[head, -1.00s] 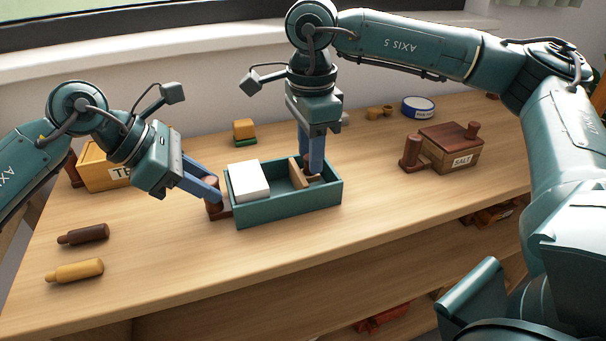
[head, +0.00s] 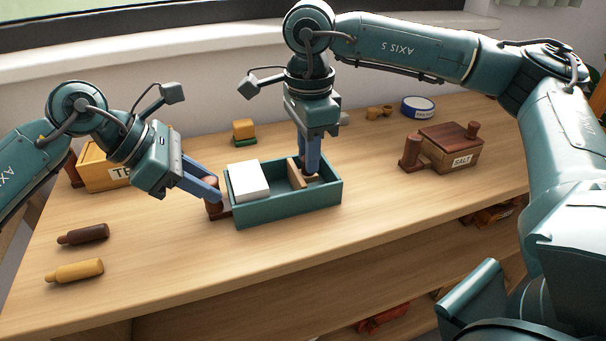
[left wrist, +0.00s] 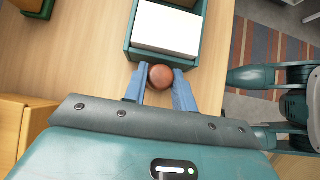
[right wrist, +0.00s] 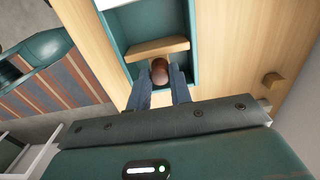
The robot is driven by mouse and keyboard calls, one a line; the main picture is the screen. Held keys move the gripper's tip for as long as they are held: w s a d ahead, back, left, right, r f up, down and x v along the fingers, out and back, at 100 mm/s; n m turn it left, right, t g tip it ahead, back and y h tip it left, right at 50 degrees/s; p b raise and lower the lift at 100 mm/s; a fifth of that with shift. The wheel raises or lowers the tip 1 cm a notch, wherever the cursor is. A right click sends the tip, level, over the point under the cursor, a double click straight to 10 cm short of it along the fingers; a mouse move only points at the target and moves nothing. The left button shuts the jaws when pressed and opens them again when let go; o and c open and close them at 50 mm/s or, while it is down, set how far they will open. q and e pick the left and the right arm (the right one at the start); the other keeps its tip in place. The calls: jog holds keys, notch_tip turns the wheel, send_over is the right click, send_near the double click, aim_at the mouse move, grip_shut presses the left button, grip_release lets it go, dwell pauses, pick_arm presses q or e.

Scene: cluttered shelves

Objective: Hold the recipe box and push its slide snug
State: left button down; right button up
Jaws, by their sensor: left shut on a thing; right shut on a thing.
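The recipe box (head: 290,207) is an open teal tray on the wooden top. A white block of cards (head: 250,181) lies in its left part. The wooden slide (head: 296,173) stands across the box to the right of the cards, with a gap between them. My left gripper (head: 213,194) is shut on the brown handle knob (left wrist: 160,76) at the box's left end. My right gripper (head: 310,172) reaches down into the box and is shut on the slide's brown knob (right wrist: 159,72). The slide also shows in the right wrist view (right wrist: 158,48).
A box marked SALT (head: 455,152) stands to the right and a yellow box (head: 97,170) behind my left arm. Two bottles, dark (head: 84,234) and yellow (head: 75,271), lie at front left. A blue-rimmed tin (head: 417,106) is at the back. The front right top is clear.

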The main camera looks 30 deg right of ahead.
jog(key=shift+w+a, duration=0.25)
jog(key=shift+a, duration=0.7)
jog(key=shift+w+a, duration=0.2)
jog(key=shift+a, duration=0.7)
jog(key=shift+w+a, duration=0.1)
jog(key=shift+a, duration=0.35)
jog(key=o, duration=1)
jog(key=shift+r, duration=0.1)
notch_tip(320, 180, up, 12)
